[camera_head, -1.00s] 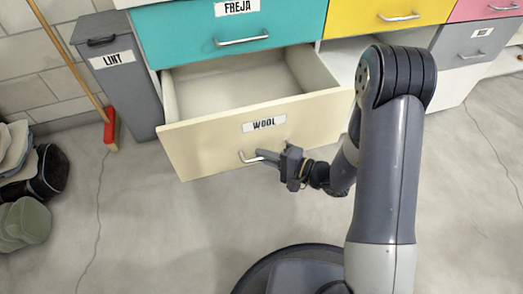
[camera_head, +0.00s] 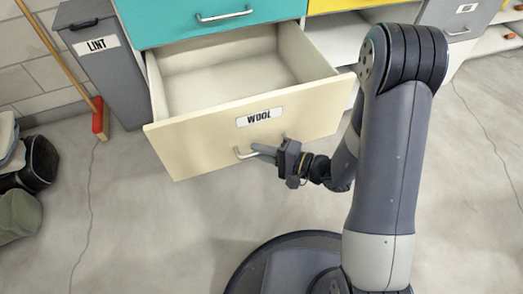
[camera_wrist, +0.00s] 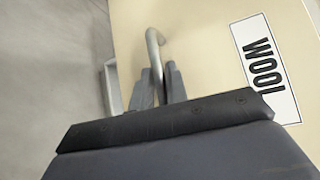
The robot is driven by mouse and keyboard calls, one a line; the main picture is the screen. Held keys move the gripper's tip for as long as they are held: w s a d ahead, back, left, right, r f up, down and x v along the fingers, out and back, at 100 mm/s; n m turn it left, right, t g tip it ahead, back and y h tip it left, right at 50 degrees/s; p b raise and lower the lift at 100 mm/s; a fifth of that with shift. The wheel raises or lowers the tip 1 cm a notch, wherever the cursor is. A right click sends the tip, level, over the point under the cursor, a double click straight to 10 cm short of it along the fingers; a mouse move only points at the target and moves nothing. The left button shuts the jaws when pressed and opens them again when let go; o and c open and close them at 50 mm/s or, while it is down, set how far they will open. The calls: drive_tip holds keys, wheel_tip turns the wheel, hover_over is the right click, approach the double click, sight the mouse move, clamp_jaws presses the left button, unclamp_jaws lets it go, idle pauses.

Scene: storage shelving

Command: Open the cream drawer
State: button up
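The cream drawer (camera_head: 195,142), labelled WOOL, stands pulled well out of the cabinet, and its empty inside shows in the head view. Its front (camera_wrist: 205,60) also shows in the wrist view with the label at the right. The drawer's silver bar handle (camera_head: 240,154) is low on the front. My gripper (camera_head: 264,151) is at this handle. In the wrist view the two fingers (camera_wrist: 160,84) stand on either side of the handle bar (camera_wrist: 154,50), closed about it. The far part of the handle is hidden behind my gripper.
A teal drawer (camera_head: 170,22) is shut above the cream one. A grey LINT bin (camera_head: 112,75) stands close at left, with a red broom (camera_head: 99,118) beside it. Dark bags (camera_head: 38,162) lie at far left. The floor (camera_head: 150,225) before the drawer is clear.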

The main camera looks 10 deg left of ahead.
drive_tip(key=o, duration=0.4)
drive_tip(key=shift+c, duration=0.2)
drive_tip(key=shift+d, duration=0.1)
drive_tip(key=p+v, duration=0.2)
drive_tip(key=v, duration=0.8)
drive_tip(key=shift+d, duration=0.25)
drive_tip(key=shift+s+a, duration=0.1)
drive_tip(key=shift+b+x, duration=1)
drive_tip(key=shift+x, duration=4.3)
drive_tip(key=shift+r, duration=0.1)
